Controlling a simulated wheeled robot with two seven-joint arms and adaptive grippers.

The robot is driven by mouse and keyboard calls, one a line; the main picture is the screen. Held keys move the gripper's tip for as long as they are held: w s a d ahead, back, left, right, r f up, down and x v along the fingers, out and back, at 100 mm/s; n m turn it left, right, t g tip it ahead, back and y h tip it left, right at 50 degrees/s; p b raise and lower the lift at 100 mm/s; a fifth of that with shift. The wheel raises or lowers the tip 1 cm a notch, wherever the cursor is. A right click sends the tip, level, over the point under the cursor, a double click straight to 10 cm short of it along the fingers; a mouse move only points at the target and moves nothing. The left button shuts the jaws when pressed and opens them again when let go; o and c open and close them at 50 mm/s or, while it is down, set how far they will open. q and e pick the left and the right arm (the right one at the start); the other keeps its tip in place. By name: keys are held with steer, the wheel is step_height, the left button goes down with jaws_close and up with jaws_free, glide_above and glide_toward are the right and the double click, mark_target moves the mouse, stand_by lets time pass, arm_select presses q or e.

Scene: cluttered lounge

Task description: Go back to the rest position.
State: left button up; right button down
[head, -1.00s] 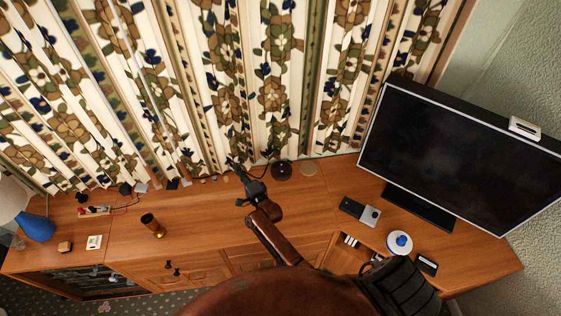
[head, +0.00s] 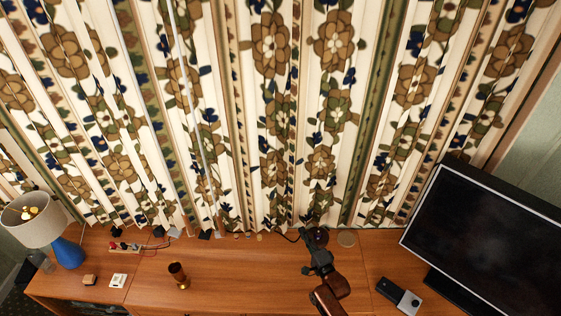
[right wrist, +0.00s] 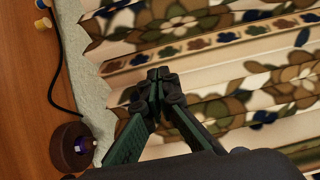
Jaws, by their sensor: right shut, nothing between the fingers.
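My right gripper (head: 308,240) is shut and empty. In the head view it reaches over the back of the wooden sideboard (head: 230,285), close to the curtain (head: 270,120), and overlaps a dark round object (head: 319,236) in the picture. In the right wrist view the closed fingers (right wrist: 158,76) show in front of the patterned curtain (right wrist: 240,80). The dark round object (right wrist: 72,147) is at the lower left there, apart from the fingers. My left gripper is in neither view.
A television (head: 490,235) stands at the right, with a grey and black device (head: 398,297) beside it. A brown cylinder (head: 178,274) stands left of my arm. A blue lamp (head: 68,253) and a power strip (head: 125,246) are at the far left.

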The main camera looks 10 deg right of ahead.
steer(key=s+d+f+n+g+h, duration=0.15)
steer(key=s+d+n+g, duration=0.35)
steer(key=s, duration=0.9)
steer(key=s+d+n+g+h, duration=0.2)
steer(key=s+d+n+g, duration=0.25)
steer(key=s, duration=0.95)
steer(key=s+d+f+n+g+h, duration=0.15)
steer(key=s+d+n+g, duration=0.35)
steer(key=s, duration=1)
step_height(320, 180, down, 35)
steer(key=a+n+b, duration=0.1)
steer(key=b, duration=0.7)
steer(key=s+f+g+b, duration=0.1)
steer(key=s+f+b, duration=0.3)
steer(key=s+f, duration=0.6)
steer(key=s+f+g+b, duration=0.1)
steer(key=s+f+b, duration=0.2)
steer(key=s+f, duration=0.7)
step_height(320, 180, down, 7)
steer(key=shift+s+a+f+n+b, duration=0.1)
steer(key=shift+s+a+n+b, duration=0.05)
steer(key=shift+s+n+b, duration=0.25)
